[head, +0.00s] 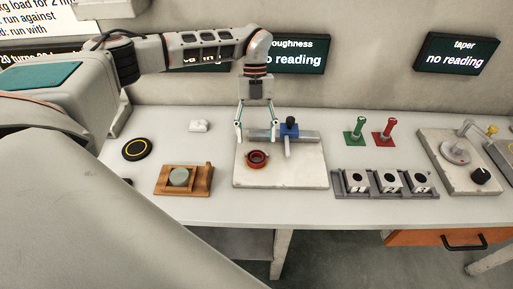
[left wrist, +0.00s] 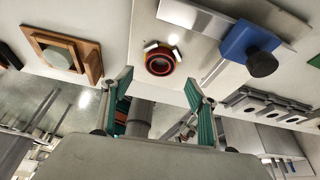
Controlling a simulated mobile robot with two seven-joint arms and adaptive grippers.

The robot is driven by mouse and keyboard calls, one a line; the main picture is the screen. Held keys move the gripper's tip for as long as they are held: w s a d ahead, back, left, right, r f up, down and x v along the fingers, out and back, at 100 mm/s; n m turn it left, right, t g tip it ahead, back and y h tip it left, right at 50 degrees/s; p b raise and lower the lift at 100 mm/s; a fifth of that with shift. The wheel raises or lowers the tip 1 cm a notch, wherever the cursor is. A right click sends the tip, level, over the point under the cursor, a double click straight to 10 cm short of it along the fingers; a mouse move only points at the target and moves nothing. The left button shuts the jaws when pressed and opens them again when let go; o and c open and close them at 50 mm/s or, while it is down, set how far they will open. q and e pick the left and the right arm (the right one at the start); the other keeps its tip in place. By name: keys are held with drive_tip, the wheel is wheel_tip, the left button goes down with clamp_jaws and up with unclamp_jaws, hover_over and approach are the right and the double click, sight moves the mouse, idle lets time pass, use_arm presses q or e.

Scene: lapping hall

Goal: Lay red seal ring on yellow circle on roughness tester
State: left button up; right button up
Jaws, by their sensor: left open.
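The red seal ring (head: 257,163) lies flat on the pale plate of the roughness tester (head: 300,177), left of the blue-topped probe post (head: 289,130). It also shows in the left wrist view (left wrist: 159,68), just beyond the fingertips. The yellow circle on the tester cannot be made out clearly; the ring may cover it. My left gripper (head: 257,138) is open and empty, its fingers pointing down above and slightly behind the ring. In the left wrist view its green-padded fingers (left wrist: 158,82) stand wide apart, with the ring between their lines and not touched. My right gripper is not in view.
A black disc with a yellow ring (head: 137,149) and a wooden block with a grey-green disc (head: 180,178) stand left of the tester. A grey rack (head: 375,195) and green and red handled gauges (head: 357,130) stand right. The tester's front plate is otherwise clear.

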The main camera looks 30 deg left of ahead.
use_arm(q)
drive_tip(key=shift+v, duration=2.8)
